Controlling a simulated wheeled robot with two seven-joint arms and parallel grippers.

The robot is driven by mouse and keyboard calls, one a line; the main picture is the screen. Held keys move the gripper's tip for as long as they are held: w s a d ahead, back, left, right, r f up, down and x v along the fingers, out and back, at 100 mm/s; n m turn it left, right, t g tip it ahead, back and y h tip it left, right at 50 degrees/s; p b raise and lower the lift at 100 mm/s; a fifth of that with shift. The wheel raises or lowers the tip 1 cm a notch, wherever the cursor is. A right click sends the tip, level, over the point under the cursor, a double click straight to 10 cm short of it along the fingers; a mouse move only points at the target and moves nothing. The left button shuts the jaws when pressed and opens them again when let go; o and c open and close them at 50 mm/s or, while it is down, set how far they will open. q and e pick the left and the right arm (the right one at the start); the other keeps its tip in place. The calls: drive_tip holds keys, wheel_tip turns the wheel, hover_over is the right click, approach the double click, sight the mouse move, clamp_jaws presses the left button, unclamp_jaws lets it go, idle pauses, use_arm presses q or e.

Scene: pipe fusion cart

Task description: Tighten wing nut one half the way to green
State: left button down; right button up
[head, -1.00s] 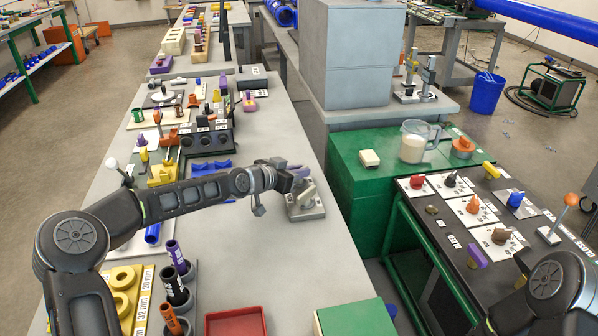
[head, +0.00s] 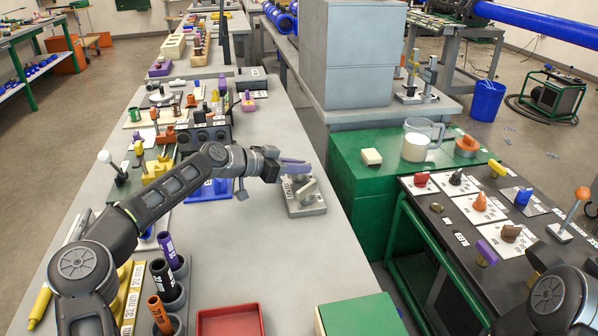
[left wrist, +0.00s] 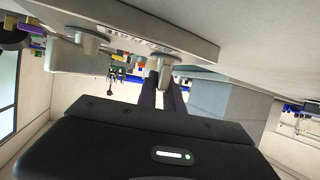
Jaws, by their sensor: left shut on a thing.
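A grey metal block (head: 307,210) carries wing nuts near the right edge of the long grey table. One pale wing nut (head: 307,189) stands free on its near side. My left gripper (head: 296,166), with purple fingers, reaches the block's far side from the left. In the left wrist view its dark fingers (left wrist: 161,95) are shut on a pale wing nut (left wrist: 161,72), and another pale knob (left wrist: 88,43) sits to the left on the plate. The green mark and the nut's exact angle cannot be made out. My right gripper is out of view; only part of that arm shows.
A red tray (head: 230,322) and a green box (head: 362,316) lie at the table's near end. Dark pipe holders (head: 165,290) and coloured parts line the left side. A green cabinet (head: 375,185) stands close on the right. The tabletop in front of the block is clear.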

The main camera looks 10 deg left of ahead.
use_arm(q)
drive_tip(key=c, duration=1.5)
unclamp_jaws()
drive_tip(key=b+v, duration=0.1)
drive_tip(key=v, duration=0.6)
drive_tip(key=shift+a, duration=0.1)
drive_tip(key=shift+s+a+r, duration=0.1)
drive_tip(key=shift+s+r, duration=0.1)
drive_tip(key=shift+s, duration=0.05)
